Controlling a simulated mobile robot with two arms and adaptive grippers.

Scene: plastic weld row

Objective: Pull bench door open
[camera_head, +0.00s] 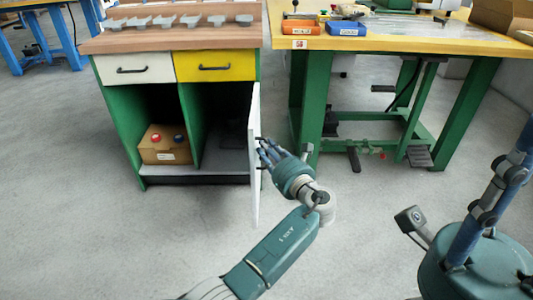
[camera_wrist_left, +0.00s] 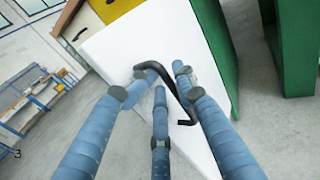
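The white bench door (camera_head: 254,150) stands swung out from the right compartment of the green bench (camera_head: 125,130). It shows nearly edge-on in the head view and face-on in the left wrist view (camera_wrist_left: 130,45). My left gripper (camera_head: 263,148) is at the door's outer face. In the left wrist view its blue fingers (camera_wrist_left: 160,80) are around the black bent handle (camera_wrist_left: 181,105), with the handle bar passing between them. Whether they clamp it is unclear. My right gripper (camera_head: 462,210) shows partly at the lower right, fingers spread, away from the door.
The bench has a white drawer (camera_head: 133,68) and a yellow drawer (camera_head: 214,66). A cardboard box (camera_head: 165,150) sits in its left compartment. A green-legged worktable (camera_head: 312,105) stands to the right, close to the door. The grey floor in front is clear.

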